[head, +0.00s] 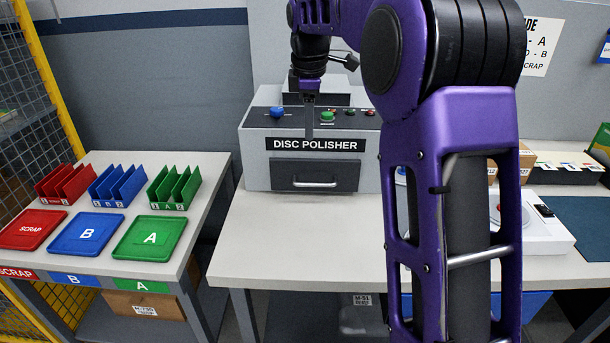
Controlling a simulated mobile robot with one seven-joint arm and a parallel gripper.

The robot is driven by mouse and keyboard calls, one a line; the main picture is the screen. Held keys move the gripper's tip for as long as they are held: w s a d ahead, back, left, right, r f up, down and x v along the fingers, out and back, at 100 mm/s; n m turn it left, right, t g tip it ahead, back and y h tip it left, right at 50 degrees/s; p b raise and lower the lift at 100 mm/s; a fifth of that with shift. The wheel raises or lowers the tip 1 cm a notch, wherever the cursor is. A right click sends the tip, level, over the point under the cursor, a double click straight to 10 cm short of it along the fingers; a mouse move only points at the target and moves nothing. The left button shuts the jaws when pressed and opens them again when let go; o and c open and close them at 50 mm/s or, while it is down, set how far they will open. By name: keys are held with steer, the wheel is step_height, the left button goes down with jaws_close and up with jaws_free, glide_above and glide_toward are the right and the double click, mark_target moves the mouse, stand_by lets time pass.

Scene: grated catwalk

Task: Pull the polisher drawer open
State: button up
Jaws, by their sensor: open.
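The disc polisher (256,155) is a grey box on the middle table, with a black "DISC POLISHER" label and buttons on top. Its dark drawer (290,172) is in the front face and looks shut. A silver bar handle (315,184) runs across the drawer front. My gripper (310,130) hangs over the polisher's top front, above the label and above the handle, apart from the handle. It is open and seen edge-on, so the gap between its fingers does not show. My purple arm hides the polisher's right side.
The table (260,240) is clear in front of the drawer. On the left table stand red (67,184), blue (117,186) and green (174,188) racks and scrap, B and A trays (150,237). A white device (548,232) stands at right, behind my arm.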

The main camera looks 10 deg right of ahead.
mark_target(309, 185)
steer(key=w+f+b, duration=0.1)
steer(key=f, duration=0.4)
steer(key=w+f+b, duration=0.1)
steer(key=f, duration=0.5)
steer(key=w+f, duration=0.1)
steer(key=f, duration=0.4)
steer(key=shift+d+f+b, duration=0.25)
steer(key=shift+f+b, duration=0.1)
steer(key=shift+b, duration=0.05)
jaws_close()
stand_by(0.5)
